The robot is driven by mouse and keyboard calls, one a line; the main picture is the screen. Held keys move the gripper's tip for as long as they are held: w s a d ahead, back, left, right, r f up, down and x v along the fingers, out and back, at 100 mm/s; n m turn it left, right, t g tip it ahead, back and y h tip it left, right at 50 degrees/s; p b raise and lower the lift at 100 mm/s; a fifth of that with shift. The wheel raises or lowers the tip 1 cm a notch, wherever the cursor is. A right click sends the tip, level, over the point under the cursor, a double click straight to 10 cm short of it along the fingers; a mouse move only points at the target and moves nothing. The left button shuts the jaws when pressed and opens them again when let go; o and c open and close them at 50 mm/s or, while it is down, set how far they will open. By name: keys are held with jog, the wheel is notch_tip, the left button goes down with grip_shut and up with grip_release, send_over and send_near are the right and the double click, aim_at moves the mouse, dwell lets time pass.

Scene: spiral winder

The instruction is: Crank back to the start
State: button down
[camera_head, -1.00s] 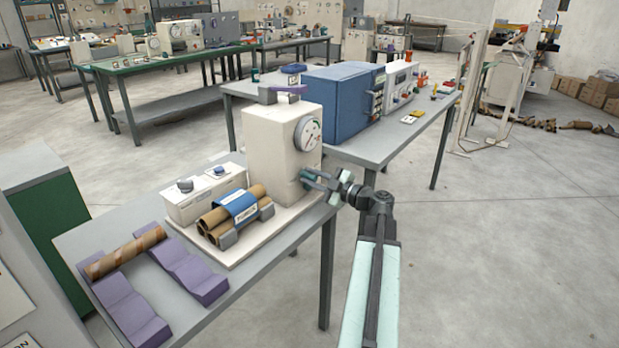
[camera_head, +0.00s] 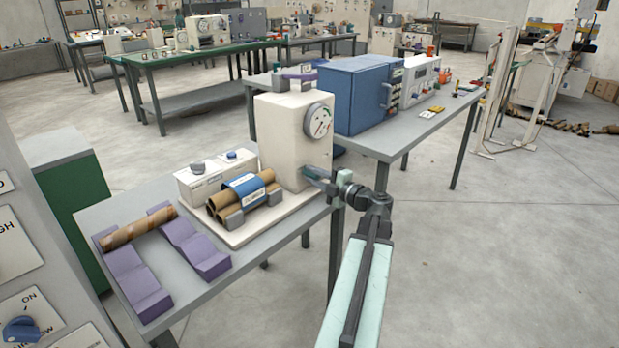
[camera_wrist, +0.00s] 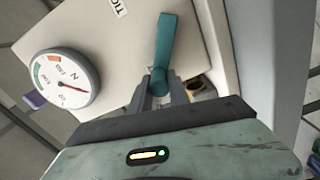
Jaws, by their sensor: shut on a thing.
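The winder machine (camera_head: 287,139) is a cream box on a pale base plate at the right end of the near grey table. A round dial (camera_head: 318,121) is on its face; in the wrist view the dial (camera_wrist: 63,83) has a red needle. The teal crank (camera_wrist: 165,42) stands out from the machine's face below the dial, its arm pointing up in the wrist view. My gripper (camera_wrist: 160,88) is shut on the crank's near end; the fingers partly hide it. In the head view my gripper (camera_head: 325,180) is at the machine's right side.
Brown tubes in a blue wrap (camera_head: 243,190) rest in grey cradles on the base plate. A striped tube (camera_head: 138,229) lies across two purple V-blocks (camera_head: 139,289). A blue cabinet (camera_head: 352,95) stands on the table behind.

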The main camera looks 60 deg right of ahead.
jog(key=shift+w+a+r, duration=0.15)
jog(key=shift+w, duration=0.05)
jog(key=c, duration=1.2)
grip_release()
jog(key=shift+c, duration=0.2)
jog(key=shift+s, duration=0.3)
jog(key=s+a, duration=0.1)
jog(key=s, duration=0.6)
jog(key=shift+s, duration=0.25)
